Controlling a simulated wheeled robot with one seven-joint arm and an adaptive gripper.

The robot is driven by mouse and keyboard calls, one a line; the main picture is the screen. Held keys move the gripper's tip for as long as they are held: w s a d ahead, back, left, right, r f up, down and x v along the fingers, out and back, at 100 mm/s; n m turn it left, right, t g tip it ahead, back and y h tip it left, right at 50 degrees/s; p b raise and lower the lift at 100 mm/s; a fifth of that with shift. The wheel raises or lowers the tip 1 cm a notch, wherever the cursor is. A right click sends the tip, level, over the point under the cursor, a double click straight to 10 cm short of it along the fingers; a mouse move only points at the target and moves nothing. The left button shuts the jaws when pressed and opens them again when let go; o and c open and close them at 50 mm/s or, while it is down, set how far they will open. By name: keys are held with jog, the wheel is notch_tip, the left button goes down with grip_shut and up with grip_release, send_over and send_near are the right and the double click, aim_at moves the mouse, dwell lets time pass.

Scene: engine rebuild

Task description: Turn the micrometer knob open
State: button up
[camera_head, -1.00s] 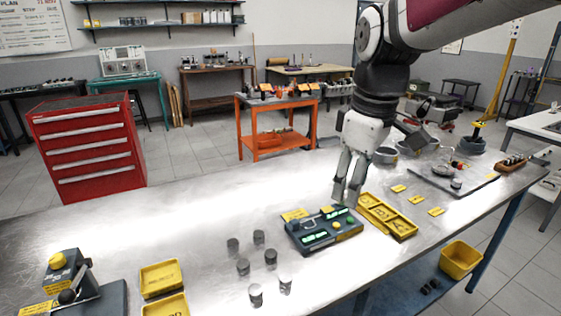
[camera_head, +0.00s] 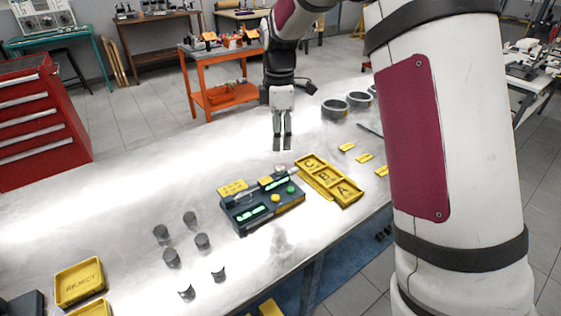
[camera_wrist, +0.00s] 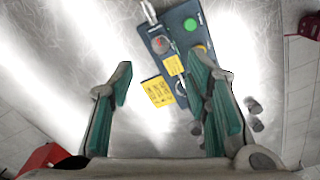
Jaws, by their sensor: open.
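The micrometer unit (camera_head: 247,218) is a dark blue-grey box with green displays and a green and a yellow button, on the metal bench. A silver knob-like part (camera_head: 281,169) shows at its far right end. It also shows in the wrist view as a thin silver cylinder (camera_wrist: 149,13) at the top. My gripper (camera_head: 283,145) points down above the bench, behind the unit's far right end. In the wrist view its green-padded fingers (camera_wrist: 160,72) are apart with nothing between them but bench and part of the unit beyond. The gripper appears clear of the knob.
A yellow tray marked C, B, A (camera_head: 340,187) lies close to the unit's right. Several grey bearing shells stand to its left, near a yellow REJECT tray (camera_head: 75,297). Grey rings (camera_head: 334,108) sit at the back right.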

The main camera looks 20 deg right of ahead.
aim_at(280, 166)
notch_tip(280, 166, down, 9)
jog(key=shift+f+p, duration=0.2)
jog(key=shift+p, duration=0.2)
grip_shut()
